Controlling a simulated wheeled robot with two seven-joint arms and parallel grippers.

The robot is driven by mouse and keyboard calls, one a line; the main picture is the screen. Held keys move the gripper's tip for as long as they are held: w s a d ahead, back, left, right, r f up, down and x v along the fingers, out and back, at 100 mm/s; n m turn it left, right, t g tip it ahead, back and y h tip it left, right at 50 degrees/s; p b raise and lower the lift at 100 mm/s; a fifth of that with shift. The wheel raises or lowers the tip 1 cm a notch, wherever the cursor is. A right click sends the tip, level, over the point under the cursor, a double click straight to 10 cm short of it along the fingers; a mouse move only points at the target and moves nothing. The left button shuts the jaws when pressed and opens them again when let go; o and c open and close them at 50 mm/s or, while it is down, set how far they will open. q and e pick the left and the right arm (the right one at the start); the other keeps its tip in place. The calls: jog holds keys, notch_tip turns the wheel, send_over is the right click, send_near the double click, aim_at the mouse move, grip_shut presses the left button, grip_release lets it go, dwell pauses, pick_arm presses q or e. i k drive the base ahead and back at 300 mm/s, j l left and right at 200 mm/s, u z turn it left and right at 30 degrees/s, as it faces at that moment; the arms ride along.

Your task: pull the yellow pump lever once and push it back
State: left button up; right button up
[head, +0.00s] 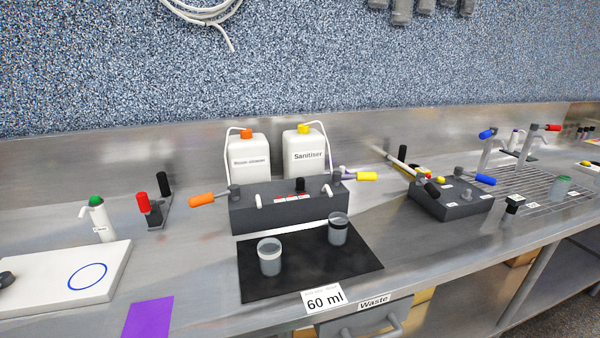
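The yellow pump lever (367,176) sticks out to the right from a grey pivot at the right end of a dark pump block (310,209). Its handle lies roughly level. The orange lever (202,199) sticks out to the left from the block's other end. The Sanitiser bottle (304,160) with a yellow cap stands behind the block, beside a white bottle (248,160) with an orange cap. Two cups, a left one (269,260) and a right one (338,232), stand on the black mat (300,283) in front. Neither of my grippers is in view.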

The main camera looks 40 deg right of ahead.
aim_at(336, 175)
jog(key=z, duration=1.8)
